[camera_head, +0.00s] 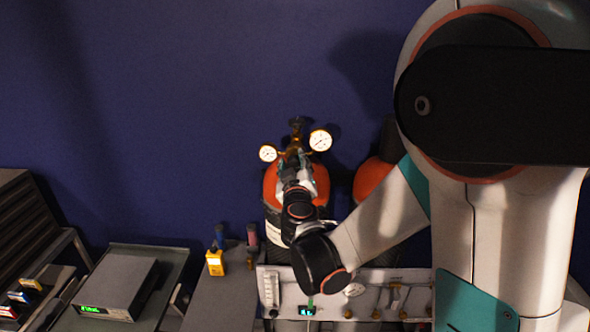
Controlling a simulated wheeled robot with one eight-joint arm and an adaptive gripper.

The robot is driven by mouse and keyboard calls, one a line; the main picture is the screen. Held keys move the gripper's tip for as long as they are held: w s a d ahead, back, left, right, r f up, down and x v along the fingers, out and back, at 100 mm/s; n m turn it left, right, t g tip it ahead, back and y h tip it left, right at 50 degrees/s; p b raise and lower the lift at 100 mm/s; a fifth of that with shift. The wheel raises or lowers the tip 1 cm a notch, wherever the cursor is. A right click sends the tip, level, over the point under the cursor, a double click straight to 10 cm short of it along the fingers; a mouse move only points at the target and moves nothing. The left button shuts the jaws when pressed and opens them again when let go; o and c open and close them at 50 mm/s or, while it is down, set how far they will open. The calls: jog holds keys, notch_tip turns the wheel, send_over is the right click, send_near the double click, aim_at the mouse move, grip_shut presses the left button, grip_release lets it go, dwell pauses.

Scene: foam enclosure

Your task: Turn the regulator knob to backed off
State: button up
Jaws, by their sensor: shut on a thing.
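The brass regulator (295,142) sits on top of an orange-shouldered gas cylinder (270,188), with a round white gauge on each side, the left gauge (268,153) and the right gauge (320,140). My gripper (291,160) reaches up in front of the regulator and is shut on its knob. The knob itself is hidden behind the gripper and wrist, so its turn position cannot be told. My wrist also covers much of the cylinder.
A second orange cylinder (371,178) stands to the right, partly behind my arm. Below is a panel (385,302) with a flowmeter, a gauge and several valves. A yellow meter (215,263) and a grey boxed instrument (115,286) are at the left. The blue wall is close behind.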

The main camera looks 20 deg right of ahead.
jog(key=n+b, duration=0.2)
jog(key=n, duration=0.2)
jog(key=shift+a+f+g, duration=0.1)
jog(key=shift+g, duration=0.2)
jog(key=n+b, duration=0.1)
jog(key=n, duration=0.3)
jog(key=shift+n+h+b, duration=0.3)
jog(key=shift+h, duration=0.1)
jog(key=n+b, duration=0.1)
jog(key=n, duration=0.3)
jog(key=shift+f+g, duration=0.1)
jog(key=shift+g, duration=0.2)
jog(key=shift+n+h+b, duration=0.4)
jog(key=shift+n+b, duration=0.3)
jog(key=shift+n, duration=1)
jog(key=o, duration=1.1)
jog(key=shift+a, duration=0.1)
jog(key=shift+c, duration=0.2)
